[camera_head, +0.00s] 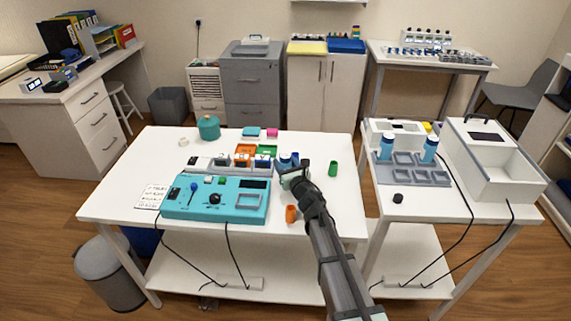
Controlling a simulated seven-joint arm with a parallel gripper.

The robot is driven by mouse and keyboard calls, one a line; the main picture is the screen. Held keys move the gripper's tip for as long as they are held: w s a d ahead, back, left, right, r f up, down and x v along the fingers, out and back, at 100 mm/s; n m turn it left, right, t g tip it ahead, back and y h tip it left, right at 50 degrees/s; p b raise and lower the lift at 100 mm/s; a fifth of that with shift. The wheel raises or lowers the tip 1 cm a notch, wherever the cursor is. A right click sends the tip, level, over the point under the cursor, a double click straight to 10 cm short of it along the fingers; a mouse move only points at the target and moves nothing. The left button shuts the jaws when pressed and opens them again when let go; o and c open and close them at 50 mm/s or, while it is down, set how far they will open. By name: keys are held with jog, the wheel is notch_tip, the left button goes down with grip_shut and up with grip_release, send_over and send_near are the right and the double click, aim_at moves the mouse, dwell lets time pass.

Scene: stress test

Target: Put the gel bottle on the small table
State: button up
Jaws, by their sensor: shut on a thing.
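My gripper (292,174) is over the right part of the large white table (120,195), just right of the teal device. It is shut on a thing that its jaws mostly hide. Small blue items (285,159) show right at the fingers, too small to tell whether one is the gel bottle. Two blue bottles with white caps, one left (386,146) and one right (430,149), stand upright at a grey tray on the smaller white table (385,207) at the right. Which bottle is the gel bottle I cannot tell.
An orange cup (291,213) and a green cup (333,168) stand near my arm. The grey tray (411,175) and a white open box (500,175) take up much of the smaller table; its front edge is clearer.

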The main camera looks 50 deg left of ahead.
aim_at(287, 167)
jog(key=shift+f, duration=0.1)
jog(key=o, duration=1.1)
jog(key=shift+d, duration=0.1)
jog(key=v, duration=0.5)
jog(key=shift+s+d, duration=0.25)
jog(key=shift+d, duration=0.05)
notch_tip(287, 167, up, 7)
jog(key=shift+w+a, duration=0.2)
jog(key=shift+a, duration=0.2)
